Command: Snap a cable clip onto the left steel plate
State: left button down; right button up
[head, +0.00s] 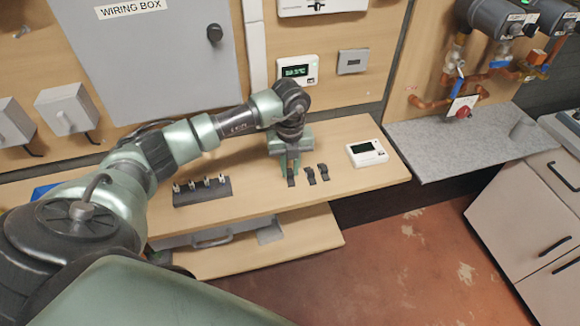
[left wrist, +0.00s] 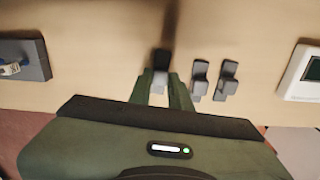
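Several small dark cable clips are on the wooden bench (head: 345,185). Two stand free, a middle clip (head: 310,175) and a right clip (head: 323,172); they also show in the left wrist view (left wrist: 199,80) (left wrist: 228,80). My left gripper (head: 290,169) points down at the bench, left of these two. Its fingers lie on either side of a third clip (left wrist: 161,62); I cannot tell whether they press on it. I cannot make out a plate that is surely the left steel plate. My right gripper is not in view.
A dark block with several pale posts (head: 202,191) is on the bench to the left. A white display unit (head: 367,153) lies right of the clips. A grey wiring box (head: 150,60) and a small grey plate (head: 353,61) are on the wall. A lower shelf (head: 300,240) juts out below.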

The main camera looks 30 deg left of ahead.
aim_at(290, 173)
pick_arm(q)
jog(key=shift+r+p, duration=2.15)
jog(key=shift+r, duration=0.85)
